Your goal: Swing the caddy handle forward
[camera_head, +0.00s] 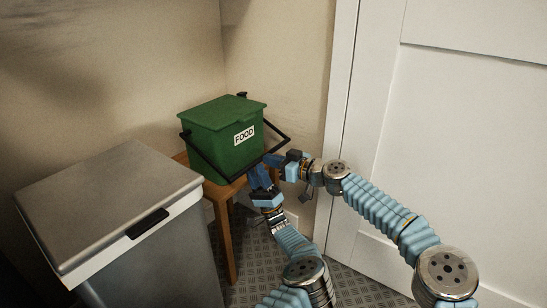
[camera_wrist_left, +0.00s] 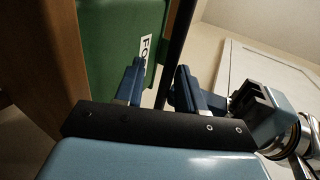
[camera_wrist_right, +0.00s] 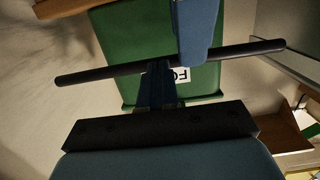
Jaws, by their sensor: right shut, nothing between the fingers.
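The green food caddy (camera_head: 222,135) stands on a small wooden stool, lid down, with a white FOOD label on its front. Its black handle (camera_head: 207,163) is tilted forward and low across the front. The handle's bar also crosses the right wrist view (camera_wrist_right: 105,74). My left gripper (camera_head: 262,178) is at the caddy's front; in the left wrist view its fingers are apart, with the dark bar (camera_wrist_left: 178,45) running between them in the picture. My right gripper (camera_head: 276,160) is shut and empty, its fingertips (camera_wrist_right: 155,68) at the bar; I cannot tell whether they touch it.
A grey bin (camera_head: 110,200) with a flat lid stands to the left of the wooden stool (camera_head: 225,192). Walls meet behind the caddy. A white door (camera_head: 450,120) is on the right. My two grippers are very close together. Some patterned floor is clear in front.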

